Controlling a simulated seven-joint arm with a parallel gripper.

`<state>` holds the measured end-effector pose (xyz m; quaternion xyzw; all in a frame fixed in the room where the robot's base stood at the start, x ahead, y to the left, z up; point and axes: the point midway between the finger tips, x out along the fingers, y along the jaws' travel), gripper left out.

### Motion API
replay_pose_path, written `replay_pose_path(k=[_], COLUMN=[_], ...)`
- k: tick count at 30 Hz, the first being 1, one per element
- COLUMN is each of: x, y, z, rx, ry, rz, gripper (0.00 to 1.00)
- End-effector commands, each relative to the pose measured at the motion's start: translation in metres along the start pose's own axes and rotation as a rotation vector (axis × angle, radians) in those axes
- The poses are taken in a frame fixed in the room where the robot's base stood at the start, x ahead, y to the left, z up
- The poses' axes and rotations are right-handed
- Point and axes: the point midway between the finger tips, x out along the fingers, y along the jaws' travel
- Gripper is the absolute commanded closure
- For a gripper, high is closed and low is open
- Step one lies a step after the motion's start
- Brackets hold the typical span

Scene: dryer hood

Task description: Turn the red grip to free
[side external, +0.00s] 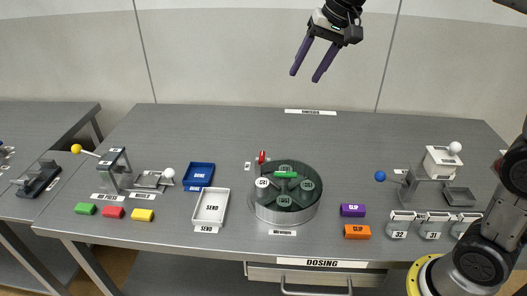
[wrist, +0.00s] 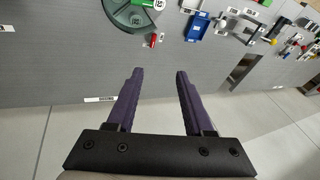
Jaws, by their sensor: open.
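A small upright red grip (side external: 262,157) stands at the back left rim of a round grey dosing unit (side external: 255,206) on the table. The unit has a dark green top with several round labelled spots and a bright green bar (side external: 286,174) across its middle. The red grip also shows in the wrist view (wrist: 153,41), at the edge of the round unit. My gripper (side external: 304,77) is open and empty, high above the back edge of the table and apart from the grip. Its two purple fingers (wrist: 159,72) are spread in the wrist view. Any lettering near the grip is too small to read.
Left of the unit are a white tray (side external: 210,222), a blue tray (side external: 199,189) and several coloured blocks. On the right are a purple block (side external: 352,210), an orange block (side external: 357,231), a blue-knobbed lever (side external: 381,176) and white dispensers. The table's back strip is mostly clear.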

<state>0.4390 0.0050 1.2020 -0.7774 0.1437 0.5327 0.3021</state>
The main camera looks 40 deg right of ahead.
Motion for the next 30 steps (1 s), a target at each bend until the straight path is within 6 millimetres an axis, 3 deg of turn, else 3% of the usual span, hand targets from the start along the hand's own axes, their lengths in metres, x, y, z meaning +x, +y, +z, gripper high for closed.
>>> replay_pose_path(k=[3, 7, 12, 15, 18, 26, 30], x=[0.044, 0.096, 0.163, 0.194, 0.213, 0.237, 0.262], y=[-0.014, -0.021, -0.017, -0.009, -0.001, 0.006, 0.009], z=[-0.032, -0.058, -0.075, -0.076, -0.072, -0.066, -0.060], rx=[0.056, 0.101, 0.128, 0.138, 0.146, 0.150, 0.150], ry=[-0.045, -0.093, -0.152, -0.185, -0.212, -0.225, -0.226], rz=[0.022, 0.050, 0.090, 0.117, 0.139, 0.149, 0.150], gripper=[0.48, 0.48, 0.48, 0.48, 0.48, 0.48, 0.48])
